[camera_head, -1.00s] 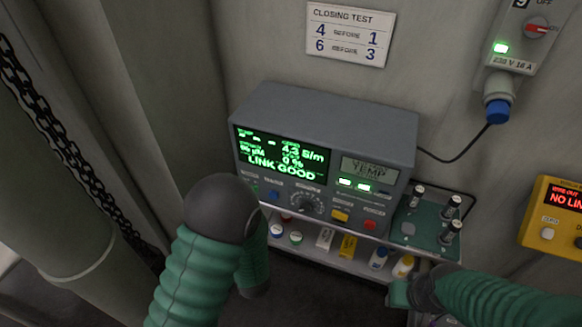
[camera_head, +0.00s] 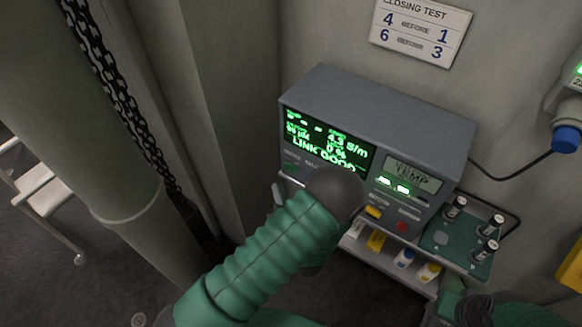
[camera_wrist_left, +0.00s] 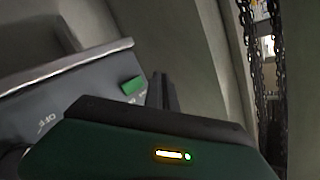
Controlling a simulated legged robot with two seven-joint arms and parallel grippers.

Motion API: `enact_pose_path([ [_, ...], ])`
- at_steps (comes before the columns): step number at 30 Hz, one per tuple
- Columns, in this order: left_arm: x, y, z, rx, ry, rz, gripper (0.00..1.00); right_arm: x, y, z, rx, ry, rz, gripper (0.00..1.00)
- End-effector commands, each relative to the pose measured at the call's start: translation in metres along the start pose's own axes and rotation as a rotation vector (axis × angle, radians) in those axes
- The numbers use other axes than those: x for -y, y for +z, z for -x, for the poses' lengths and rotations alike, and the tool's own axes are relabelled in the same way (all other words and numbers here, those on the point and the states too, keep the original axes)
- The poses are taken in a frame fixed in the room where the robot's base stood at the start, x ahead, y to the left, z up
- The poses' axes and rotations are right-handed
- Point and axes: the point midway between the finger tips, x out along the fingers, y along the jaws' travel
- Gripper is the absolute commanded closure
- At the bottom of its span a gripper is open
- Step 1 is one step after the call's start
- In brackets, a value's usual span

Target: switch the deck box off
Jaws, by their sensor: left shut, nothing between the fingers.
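The deck box (camera_head: 385,118) is a grey instrument on a shelf against the wall. Its green screen (camera_head: 327,142) is lit and reads "LINK GOOD"; two green lamps (camera_head: 394,185) are lit beneath a small "TEMP" display. My left arm reaches across its lower left front and hides part of the control row. In the left wrist view my left gripper (camera_wrist_left: 163,88) is shut and empty, its dark fingers close beside a green rocker or button (camera_wrist_left: 132,86) on the panel; I cannot tell whether they touch. My right gripper (camera_head: 452,303) is low at the right, its jaws unclear.
A green board (camera_head: 449,239) with several black posts sits right of the box. Small bottles and cartons stand on the shelf (camera_head: 383,262) below. A cable runs to a blue plug (camera_head: 566,139). A pillar and a chain (camera_head: 120,100) stand at the left.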

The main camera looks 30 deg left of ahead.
Motion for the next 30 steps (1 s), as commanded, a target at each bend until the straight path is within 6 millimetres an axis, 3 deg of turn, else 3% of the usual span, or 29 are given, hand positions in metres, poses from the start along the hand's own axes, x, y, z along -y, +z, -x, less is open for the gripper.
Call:
enact_pose_path([
  [12, -0.026, -0.026, -0.036, 0.0, 0.0, 0.001, 1.0, 0.0, 0.002, -0.009, 0.0, 0.0, 0.0, 0.64],
  [30, -0.028, -0.029, -0.039, 0.0, 0.001, 0.0, 1.0, 0.0, 0.002, -0.009, 0.0, 0.0, 0.0, 0.64],
])
